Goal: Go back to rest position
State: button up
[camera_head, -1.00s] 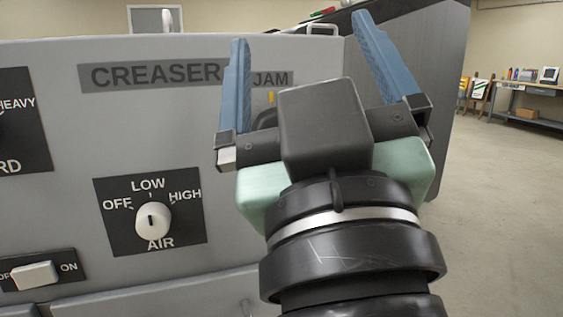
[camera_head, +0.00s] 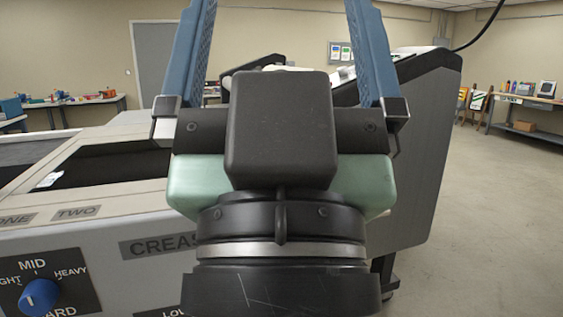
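My gripper (camera_head: 282,30) is large in the middle of the view, in front of the laminator. Its two blue fingers stand wide apart and point up and away, with nothing seen between them. The fingertips run to or past the top edge. The grey laminator (camera_head: 120,247) lies behind and left of it. My gripper hides part of the CREASER label (camera_head: 160,245) and the machine's middle.
A blue knob (camera_head: 38,297) on a MID/HEAVY panel is at lower left. A dark recess (camera_head: 110,165) opens in the machine's top. Workbenches stand at far left (camera_head: 70,102) and far right (camera_head: 535,100). The floor (camera_head: 480,220) at right is clear.

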notch_tip(320, 180, up, 14)
jog(key=p, duration=1.2)
jog(key=shift+r, duration=0.15)
